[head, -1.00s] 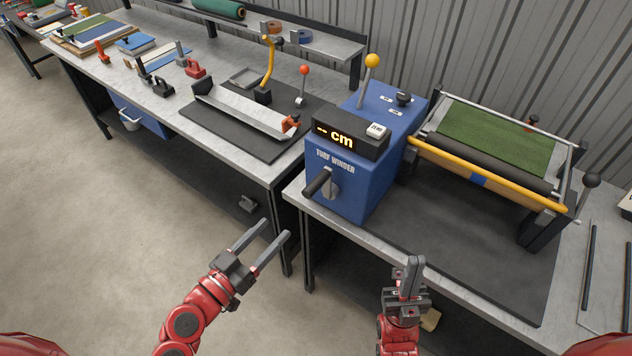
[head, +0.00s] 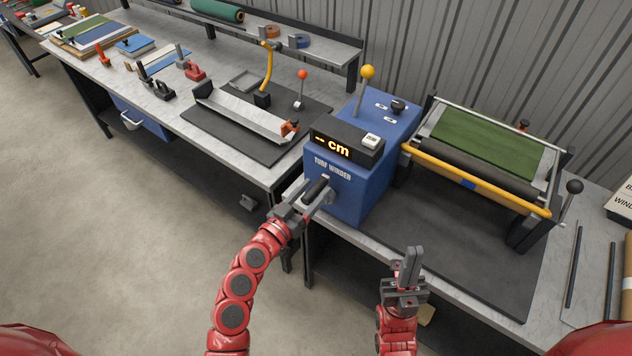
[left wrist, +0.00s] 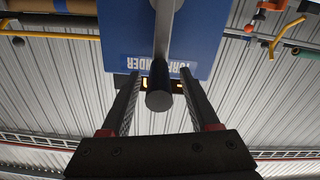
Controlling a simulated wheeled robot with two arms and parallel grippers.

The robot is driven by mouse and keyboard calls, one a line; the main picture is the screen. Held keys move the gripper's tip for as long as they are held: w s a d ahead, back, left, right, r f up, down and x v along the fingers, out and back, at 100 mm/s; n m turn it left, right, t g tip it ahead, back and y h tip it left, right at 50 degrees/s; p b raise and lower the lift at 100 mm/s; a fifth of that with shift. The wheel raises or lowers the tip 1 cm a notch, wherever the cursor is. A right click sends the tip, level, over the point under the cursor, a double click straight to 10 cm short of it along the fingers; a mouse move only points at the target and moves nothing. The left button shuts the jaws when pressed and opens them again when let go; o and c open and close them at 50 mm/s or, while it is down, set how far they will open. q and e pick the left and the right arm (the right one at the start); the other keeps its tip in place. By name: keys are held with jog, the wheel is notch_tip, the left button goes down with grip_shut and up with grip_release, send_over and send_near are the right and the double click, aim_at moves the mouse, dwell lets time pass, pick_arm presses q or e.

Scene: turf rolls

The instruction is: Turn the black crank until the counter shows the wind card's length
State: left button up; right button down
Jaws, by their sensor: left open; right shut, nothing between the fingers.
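The blue turf winder (head: 347,190) stands on the right bench. Its counter (head: 333,146) shows dashes and "cm" in lit figures. The black crank handle (head: 316,189) sticks out from its front. My left gripper (head: 314,193) is open, with a finger on either side of the handle. In the left wrist view the handle (left wrist: 159,99) lies between the open fingers (left wrist: 160,95); contact cannot be told. My right gripper (head: 412,256) is shut and empty, in front of the bench edge. A card at the right edge (head: 622,200) is cut off, with only part of its lettering readable.
A yellow-knobbed lever (head: 366,80) and a black knob (head: 398,107) rise from the winder's top. The roller frame with green turf (head: 487,140) stands to its right. The left bench (head: 230,147) holds a cutting tray and several tools. Dark rods (head: 573,265) lie at the right.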

pick_arm(q)
jog(key=shift+w+d+f, duration=0.15)
jog(key=shift+w+d, duration=0.3)
jog(key=shift+w, duration=0.05)
grip_shut()
dwell(1.2)
